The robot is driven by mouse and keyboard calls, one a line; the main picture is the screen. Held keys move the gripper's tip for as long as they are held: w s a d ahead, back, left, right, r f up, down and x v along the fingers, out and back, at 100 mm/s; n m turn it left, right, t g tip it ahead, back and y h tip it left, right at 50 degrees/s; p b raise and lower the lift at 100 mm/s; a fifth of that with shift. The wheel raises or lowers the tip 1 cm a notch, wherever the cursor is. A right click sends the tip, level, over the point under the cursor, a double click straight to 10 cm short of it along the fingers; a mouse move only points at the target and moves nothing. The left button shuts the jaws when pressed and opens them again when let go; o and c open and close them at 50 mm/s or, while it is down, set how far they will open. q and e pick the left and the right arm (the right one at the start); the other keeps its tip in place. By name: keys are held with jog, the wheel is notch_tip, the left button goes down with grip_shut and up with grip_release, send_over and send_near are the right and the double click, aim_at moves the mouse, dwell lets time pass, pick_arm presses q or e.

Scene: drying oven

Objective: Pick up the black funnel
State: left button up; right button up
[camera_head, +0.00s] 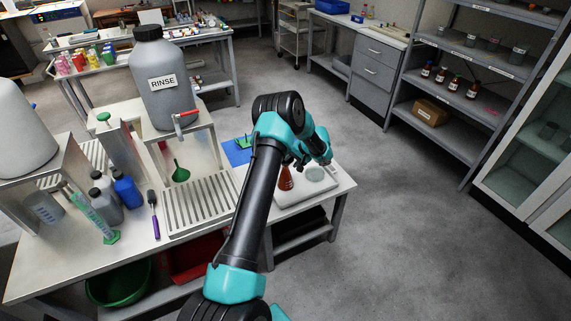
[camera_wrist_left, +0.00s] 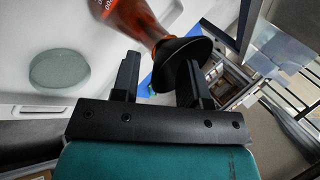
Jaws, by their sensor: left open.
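The black funnel (camera_wrist_left: 182,52) sits on the mouth of an orange-brown flask (camera_wrist_left: 137,18) in the left wrist view, its wide rim facing the gripper. My left gripper (camera_wrist_left: 160,60) is open, and its two fingers reach to either side of the funnel; I cannot tell whether they touch it. In the head view the left gripper (camera_head: 291,164) is just above the orange flask (camera_head: 286,182), largely hidden by my own arm, and the funnel cannot be made out there. My right gripper is not in view.
The flask stands on a white tray (camera_head: 305,196) beside a pale round dish (camera_head: 314,174). A blue mat (camera_head: 236,152), a green funnel (camera_head: 180,173), a ribbed drain tray (camera_head: 202,205) and a grey RINSE container (camera_head: 165,88) are to the left. Floor at right is clear.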

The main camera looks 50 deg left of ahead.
pick_arm(q)
jog(key=shift+s+a+f, duration=0.1)
jog(key=shift+a+f, duration=0.15)
jog(key=shift+f, duration=0.1)
grip_shut()
dwell(0.4)
